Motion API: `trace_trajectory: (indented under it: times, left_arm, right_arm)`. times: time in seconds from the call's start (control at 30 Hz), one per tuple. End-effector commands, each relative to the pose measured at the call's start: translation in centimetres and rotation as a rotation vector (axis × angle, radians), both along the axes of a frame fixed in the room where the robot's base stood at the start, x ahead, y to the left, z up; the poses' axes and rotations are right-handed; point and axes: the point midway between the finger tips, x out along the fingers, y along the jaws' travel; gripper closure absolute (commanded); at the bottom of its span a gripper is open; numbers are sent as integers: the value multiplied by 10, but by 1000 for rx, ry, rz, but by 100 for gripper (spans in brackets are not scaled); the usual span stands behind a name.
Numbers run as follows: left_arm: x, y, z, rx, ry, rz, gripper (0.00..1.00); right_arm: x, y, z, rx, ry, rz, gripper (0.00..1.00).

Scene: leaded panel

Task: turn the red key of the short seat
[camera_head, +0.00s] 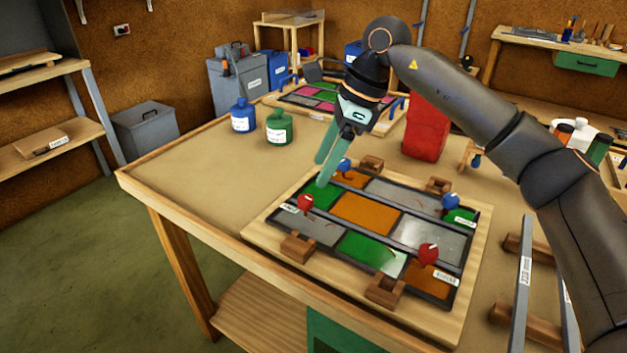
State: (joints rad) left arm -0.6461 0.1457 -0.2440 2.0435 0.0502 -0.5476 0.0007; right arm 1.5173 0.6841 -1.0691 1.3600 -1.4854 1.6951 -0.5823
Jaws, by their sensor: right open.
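The leaded panel (370,222) lies on a light wooden board on the workbench, with green, orange and grey panes. One red key (305,203) stands at the panel's left edge. Another red key (428,253) stands near its front right corner. Small white labels sit near both red keys, too small to read surely, so I cannot tell which belongs to the short seat. My right gripper (323,171) is open and empty, pointing down above the panel's far left corner, behind the left red key and beside a blue key (344,165). My left gripper is out of view.
A second blue key (450,202) stands at the panel's right. Wooden blocks (298,247) surround the panel. Blue (243,117) and green (279,127) bottles and a red container (425,128) stand farther back. Metal bars (522,290) lie at right. The bench's left is clear.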

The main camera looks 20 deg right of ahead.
Motion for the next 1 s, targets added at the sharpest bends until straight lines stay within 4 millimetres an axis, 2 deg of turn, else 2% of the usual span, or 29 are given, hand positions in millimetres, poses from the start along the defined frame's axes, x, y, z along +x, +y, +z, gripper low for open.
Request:
trace_trajectory:
  times: [0.03, 0.1, 0.3, 0.87, 1.0]
  left_arm:
    - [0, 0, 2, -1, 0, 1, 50]
    - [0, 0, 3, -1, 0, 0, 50]
    - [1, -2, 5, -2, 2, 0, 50]
    - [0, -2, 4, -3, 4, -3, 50]
    - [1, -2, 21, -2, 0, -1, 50]
  right_arm:
    - [-1, -5, 12, -1, -2, -3, 31]
    - [-2, -9, 23, -1, -2, -2, 31]
    - [-5, -17, 43, 0, 0, -1, 31]
    - [-5, -19, 46, -1, 1, 0, 31]
    - [-5, -18, 64, -1, 0, 0, 31]
